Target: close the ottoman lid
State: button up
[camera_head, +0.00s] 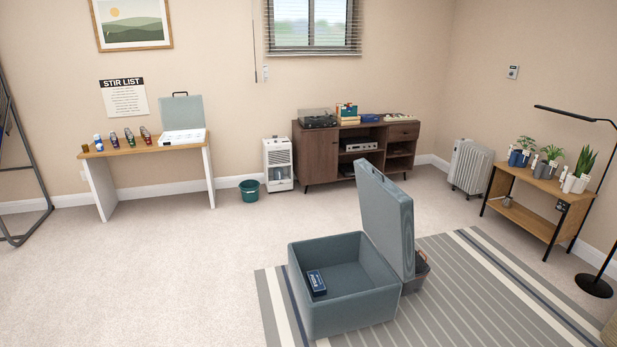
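The blue-grey ottoman (345,312) stands open on the floor, partly on a striped rug, in the lower middle of the head view. Its lid (389,217) is raised nearly upright on the right side of the box. A small dark blue box (317,283) lies inside the ottoman near its left wall. My gripper and arm are not in this view.
The striped rug (483,290) lies under and right of the ottoman. A dark item (422,265) sits behind the lid. A plant table (527,208) and a black floor lamp (594,285) stand right. Carpet left of the ottoman (140,280) is clear.

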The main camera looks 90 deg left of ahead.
aim_at(387, 211)
jog(key=u, duration=2.75)
jog(key=i+j, duration=0.1)
jog(key=j, duration=0.5)
jog(key=i+j, duration=0.15)
jog(key=j, duration=0.15)
jog(key=i+j+z, duration=0.4)
jog(key=i+j, duration=0.7)
jog(key=i+l+z, duration=0.2)
jog(key=i+z, duration=0.7)
jog(key=i+j+z, duration=0.2)
jog(key=i+z, duration=0.3)
jog(key=i+u, duration=0.25)
jog(key=i, duration=0.4)
jog(key=i+l+u, duration=0.2)
jog(key=i, duration=0.4)
jog(key=i+j+u, duration=0.15)
jog(key=i+u, duration=0.15)
jog(key=u, duration=0.2)
jog(key=i+u, duration=0.25)
jog(key=u, duration=0.25)
jog(key=i+u, duration=0.3)
jog(key=u, duration=0.2)
jog(key=l, duration=0.05)
